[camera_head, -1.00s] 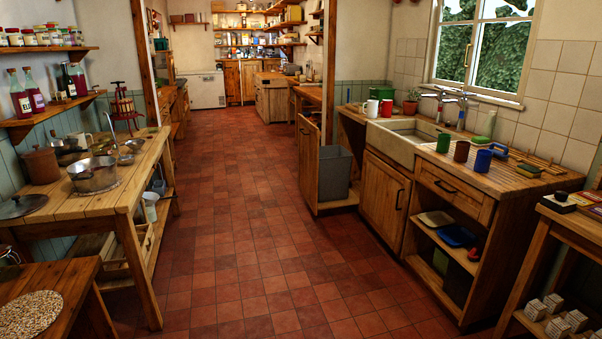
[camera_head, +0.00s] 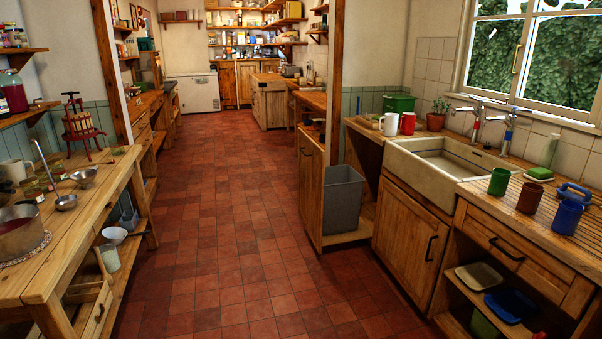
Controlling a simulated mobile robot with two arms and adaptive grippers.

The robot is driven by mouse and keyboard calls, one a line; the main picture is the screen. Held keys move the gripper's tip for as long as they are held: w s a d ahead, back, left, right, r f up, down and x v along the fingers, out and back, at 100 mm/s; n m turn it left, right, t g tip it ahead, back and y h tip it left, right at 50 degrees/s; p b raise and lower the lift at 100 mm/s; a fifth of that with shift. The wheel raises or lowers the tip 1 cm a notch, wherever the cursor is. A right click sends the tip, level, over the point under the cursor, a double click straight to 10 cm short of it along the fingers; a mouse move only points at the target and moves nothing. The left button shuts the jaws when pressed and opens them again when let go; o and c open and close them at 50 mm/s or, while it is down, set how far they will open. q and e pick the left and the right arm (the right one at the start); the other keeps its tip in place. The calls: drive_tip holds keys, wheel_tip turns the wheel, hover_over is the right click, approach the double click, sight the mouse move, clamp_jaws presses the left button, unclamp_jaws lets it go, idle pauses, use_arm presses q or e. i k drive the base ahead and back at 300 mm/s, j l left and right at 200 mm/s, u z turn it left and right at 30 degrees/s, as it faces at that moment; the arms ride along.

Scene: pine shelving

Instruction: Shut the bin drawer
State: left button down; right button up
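The bin drawer (camera_head: 313,190) stands pulled out from under the counter, left of the sink cabinet. Its tall wooden front panel faces left into the aisle, with a dark handle near its top. A grey bin (camera_head: 343,200) sits behind the panel on the drawer's wooden base (camera_head: 348,236). The drawer is ahead of me, slightly right of centre. Neither of my grippers is in view.
The red tiled floor (camera_head: 220,220) is clear up to the drawer. A wooden worktable (camera_head: 70,240) with pans lines the left. The sink (camera_head: 435,170) and its cabinet (camera_head: 404,232) stand on the right. A wooden post (camera_head: 333,80) rises behind the drawer.

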sight(330, 198)
drive_tip(key=i, duration=1.7)
